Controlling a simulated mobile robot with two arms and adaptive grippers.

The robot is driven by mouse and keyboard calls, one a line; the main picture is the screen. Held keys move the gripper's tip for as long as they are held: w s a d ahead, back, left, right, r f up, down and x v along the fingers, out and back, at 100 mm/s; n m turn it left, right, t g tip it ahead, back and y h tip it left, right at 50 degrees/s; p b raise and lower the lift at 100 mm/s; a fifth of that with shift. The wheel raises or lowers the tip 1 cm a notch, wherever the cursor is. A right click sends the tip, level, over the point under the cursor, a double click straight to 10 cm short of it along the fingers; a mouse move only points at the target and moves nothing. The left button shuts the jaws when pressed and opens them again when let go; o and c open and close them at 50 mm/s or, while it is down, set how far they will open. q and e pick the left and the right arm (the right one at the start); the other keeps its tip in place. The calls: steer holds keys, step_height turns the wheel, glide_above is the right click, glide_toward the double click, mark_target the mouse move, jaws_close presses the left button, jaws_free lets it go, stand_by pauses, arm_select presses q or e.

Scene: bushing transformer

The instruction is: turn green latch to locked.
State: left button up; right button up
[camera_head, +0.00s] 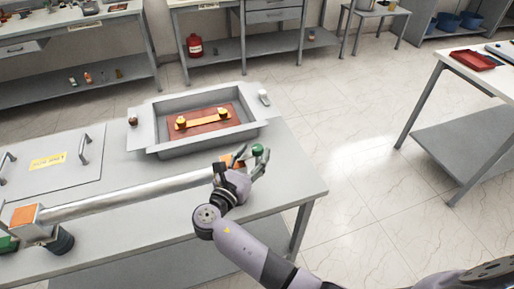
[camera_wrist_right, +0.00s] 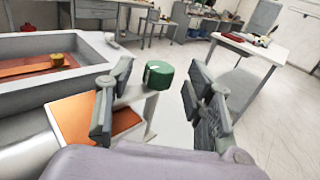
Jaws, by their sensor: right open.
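The green latch (camera_head: 258,150) is a round green knob near the right end of the bench, just in front of the grey basin. In the right wrist view the green latch (camera_wrist_right: 158,75) stands on a pale block beside an orange pad (camera_wrist_right: 95,118). My right gripper (camera_head: 253,163) is at the latch, and part of it hides the latch's base. In the right wrist view my right gripper (camera_wrist_right: 150,100) has its fingers spread wide, with the latch between and beyond them, nearer the left finger. Contact cannot be told. My left gripper does not show.
The grey basin (camera_head: 160,147) holds a red-brown plate with a yellow bar. A long metal tube (camera_head: 130,193) runs along the bench to a second orange-topped block (camera_head: 24,214) at the left. Another table (camera_head: 450,62) stands to the right, with open floor between.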

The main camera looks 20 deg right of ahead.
mark_target(255, 152)
steer(key=v, duration=0.4)
steer(key=shift+s+a, duration=0.1)
steer(key=shift+s, duration=0.05)
stand_by(0.4)
